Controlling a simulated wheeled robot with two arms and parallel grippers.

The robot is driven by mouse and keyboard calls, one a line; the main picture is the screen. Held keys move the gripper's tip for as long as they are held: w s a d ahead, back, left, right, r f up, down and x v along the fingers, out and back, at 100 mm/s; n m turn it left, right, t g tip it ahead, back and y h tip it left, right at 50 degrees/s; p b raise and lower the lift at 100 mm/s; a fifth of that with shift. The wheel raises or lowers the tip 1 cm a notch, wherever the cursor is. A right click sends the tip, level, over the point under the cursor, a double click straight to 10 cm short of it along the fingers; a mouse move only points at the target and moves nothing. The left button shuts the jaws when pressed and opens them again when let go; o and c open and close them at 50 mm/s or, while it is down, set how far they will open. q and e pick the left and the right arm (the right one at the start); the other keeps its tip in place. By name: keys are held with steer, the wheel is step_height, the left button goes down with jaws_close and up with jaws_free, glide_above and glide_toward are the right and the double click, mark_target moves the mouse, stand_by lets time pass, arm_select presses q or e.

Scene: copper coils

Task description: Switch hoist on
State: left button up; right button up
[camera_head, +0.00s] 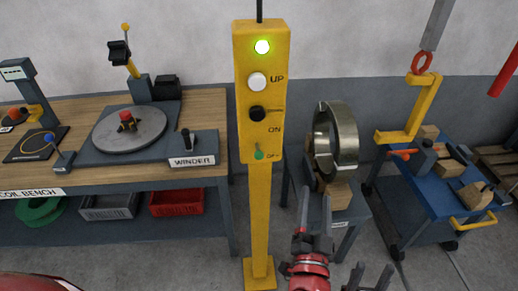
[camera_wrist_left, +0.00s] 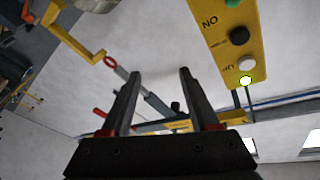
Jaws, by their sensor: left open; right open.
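The hoist control box (camera_head: 243,75) is yellow and stands on a yellow post. Its lamp (camera_head: 262,47) glows green, and the lamp also shows lit in the left wrist view (camera_wrist_left: 246,80). My right gripper (camera_head: 368,278) is open at the bottom edge, partly cut off.
A coil bench with a winder turntable (camera_head: 130,130) stands left of the post. A metal coil (camera_head: 343,140) rests on a stand to the right. A blue cart (camera_head: 440,190) and a yellow hook (camera_head: 425,105) are further right. Grey floor is free around the post foot.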

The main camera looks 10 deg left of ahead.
arm_select(q)
steer(key=s+a+r+n+g+y, duration=0.1)
steer(key=s+a+n+g+y, duration=0.2)
steer(key=s+a+n+y, duration=0.45)
steer(key=h, duration=0.1)
glide_toward(260, 158)
steer(key=shift+m, duration=0.25)
steer(key=p+x, duration=0.3)
steer(key=x, duration=0.7)
steer(key=shift+w, duration=0.1)
steer(key=shift+w+a+f, duration=0.15)
steer(key=shift+w+a, duration=0.15)
steer(key=shift+w, duration=0.3)
steer(key=shift+c, duration=0.3)
jaws_close()
